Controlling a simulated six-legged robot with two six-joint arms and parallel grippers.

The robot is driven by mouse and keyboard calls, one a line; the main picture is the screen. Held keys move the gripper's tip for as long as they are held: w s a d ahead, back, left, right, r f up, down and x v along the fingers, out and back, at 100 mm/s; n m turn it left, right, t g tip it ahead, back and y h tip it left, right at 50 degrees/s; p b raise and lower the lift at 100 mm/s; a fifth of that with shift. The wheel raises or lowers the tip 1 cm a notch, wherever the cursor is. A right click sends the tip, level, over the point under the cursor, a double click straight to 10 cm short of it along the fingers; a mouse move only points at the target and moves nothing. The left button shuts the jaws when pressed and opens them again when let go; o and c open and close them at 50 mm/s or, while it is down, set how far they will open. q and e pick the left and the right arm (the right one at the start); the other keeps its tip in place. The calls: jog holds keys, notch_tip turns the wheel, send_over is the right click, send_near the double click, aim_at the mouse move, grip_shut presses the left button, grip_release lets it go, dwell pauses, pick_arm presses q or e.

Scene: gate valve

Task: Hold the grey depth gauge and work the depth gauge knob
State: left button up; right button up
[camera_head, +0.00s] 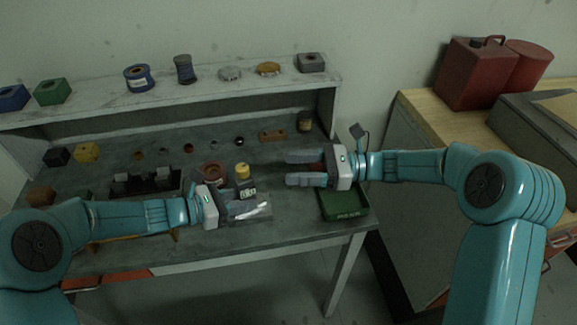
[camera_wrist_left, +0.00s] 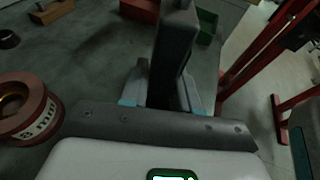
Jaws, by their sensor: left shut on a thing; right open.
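The grey depth gauge (camera_head: 247,190) has a small light display and stands at the middle of the workbench. Its yellow depth gauge knob (camera_head: 242,170) is on top. My left gripper (camera_head: 246,204) is shut on the gauge from the left. In the left wrist view, the dark grey gauge body (camera_wrist_left: 174,50) stands up between the fingers; the knob cannot be made out there. My right gripper (camera_head: 288,168) is open and empty, to the right of the knob and apart from it.
A red reel (camera_head: 211,172) sits close left of the gauge; it also shows in the left wrist view (camera_wrist_left: 24,110). A green tray (camera_head: 343,205) is at the bench's right edge, below my right gripper. A dark rack (camera_head: 145,185) stands left. Several small items line the back and shelf.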

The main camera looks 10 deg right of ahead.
pick_arm(q)
jog(key=shift+f, duration=0.15)
jog(key=o, duration=0.9)
